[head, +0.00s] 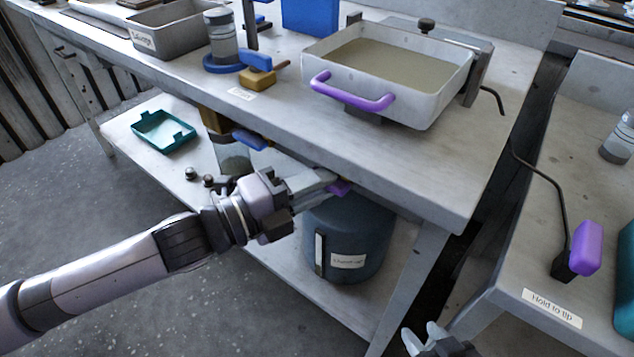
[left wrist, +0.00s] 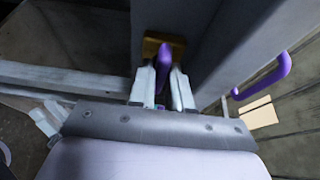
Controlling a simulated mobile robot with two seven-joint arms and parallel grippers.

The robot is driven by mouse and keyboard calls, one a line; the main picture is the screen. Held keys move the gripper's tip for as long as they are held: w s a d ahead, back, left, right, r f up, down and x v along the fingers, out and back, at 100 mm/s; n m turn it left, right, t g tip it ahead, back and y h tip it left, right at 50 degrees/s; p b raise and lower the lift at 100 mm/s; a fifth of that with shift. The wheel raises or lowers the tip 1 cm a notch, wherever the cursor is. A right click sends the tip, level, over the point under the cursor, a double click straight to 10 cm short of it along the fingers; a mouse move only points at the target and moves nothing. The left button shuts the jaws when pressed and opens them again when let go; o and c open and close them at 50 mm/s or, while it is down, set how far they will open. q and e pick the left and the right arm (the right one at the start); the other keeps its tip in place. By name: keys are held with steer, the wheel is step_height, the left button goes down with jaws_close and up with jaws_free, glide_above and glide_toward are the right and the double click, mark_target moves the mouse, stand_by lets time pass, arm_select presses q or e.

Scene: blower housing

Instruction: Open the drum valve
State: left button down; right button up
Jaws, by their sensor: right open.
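The dark blue drum (head: 372,228) stands on the lower shelf under the bench, with a white label on its front. A purple valve lever (head: 340,188) shows just above the drum, below the bench edge. In the left wrist view the purple lever (left wrist: 164,62) stands in front of a brass-coloured block (left wrist: 153,43). My left gripper (head: 328,183) reaches under the bench edge, its fingers closed on both sides of the lever; it also shows in the left wrist view (left wrist: 163,85). My right gripper (head: 424,337) is open and empty at the bottom edge of the head view.
A pale tray (head: 448,85) with a purple handle (head: 352,97) sits on the bench above. A teal tray (head: 163,131) lies on the lower shelf. At right is another table with a purple switch (head: 585,248) on a cable. Grey floor is clear at the left.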

arm_select(q)
steer(key=shift+n, duration=0.3)
steer(key=shift+s+d+f+n+t+y+p, duration=0.15)
steer(key=shift+n+t+p, duration=0.75)
steer(key=shift+n, duration=2.25)
steer(key=shift+w+f+n+t+y+p, duration=0.1)
steer(key=shift+n+t, duration=1.55)
steer(key=shift+n, duration=1.45)
steer(key=shift+s+d+f+n+t+y+p, duration=0.15)
steer(key=shift+n+t+p, duration=0.75)
steer(key=shift+n, duration=2.25)
steer(key=shift+a+r+t+b, duration=0.1)
steer(key=shift+t+b, duration=0.25)
steer(key=c, duration=1.1)
jaws_free()
steer(key=shift+c, duration=0.2)
